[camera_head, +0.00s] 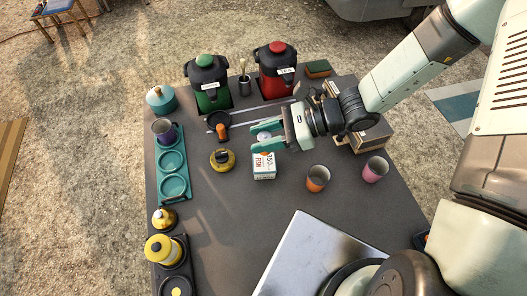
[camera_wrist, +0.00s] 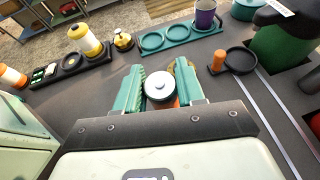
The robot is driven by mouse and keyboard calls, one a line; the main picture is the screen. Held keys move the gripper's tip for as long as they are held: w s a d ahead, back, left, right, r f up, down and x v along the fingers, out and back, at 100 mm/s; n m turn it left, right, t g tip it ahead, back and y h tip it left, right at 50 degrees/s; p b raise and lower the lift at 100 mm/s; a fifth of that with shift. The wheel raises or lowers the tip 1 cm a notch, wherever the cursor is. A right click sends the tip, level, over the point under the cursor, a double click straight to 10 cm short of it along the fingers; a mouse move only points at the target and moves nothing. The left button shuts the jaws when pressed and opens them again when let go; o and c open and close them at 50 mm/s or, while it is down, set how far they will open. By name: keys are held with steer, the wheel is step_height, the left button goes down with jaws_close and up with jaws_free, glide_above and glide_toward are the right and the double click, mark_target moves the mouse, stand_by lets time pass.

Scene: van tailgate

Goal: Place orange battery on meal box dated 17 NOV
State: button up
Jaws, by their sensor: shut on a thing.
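My gripper (camera_head: 266,137) has its teal fingers closed around a round, silver-topped thing (camera_wrist: 159,86) with a small central knob. Orange shows low beside it in the wrist view, so I take it for the orange battery; its side is mostly hidden by the fingers. A white meal box (camera_head: 264,172) with an orange patch and lettering like "FISH" stands just below the fingers in the head view. I cannot read a date on it. Whether the battery touches the box cannot be told.
An orange cup (camera_head: 318,178) and a pink cup (camera_head: 375,169) stand to the right. A black dish with an orange cylinder (camera_head: 222,131) lies behind. Brown boxes (camera_head: 372,137) sit under my arm.

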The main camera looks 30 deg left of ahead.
steer(key=shift+f, duration=2.9)
steer(key=shift+f, duration=0.15)
steer(key=o, duration=1.1)
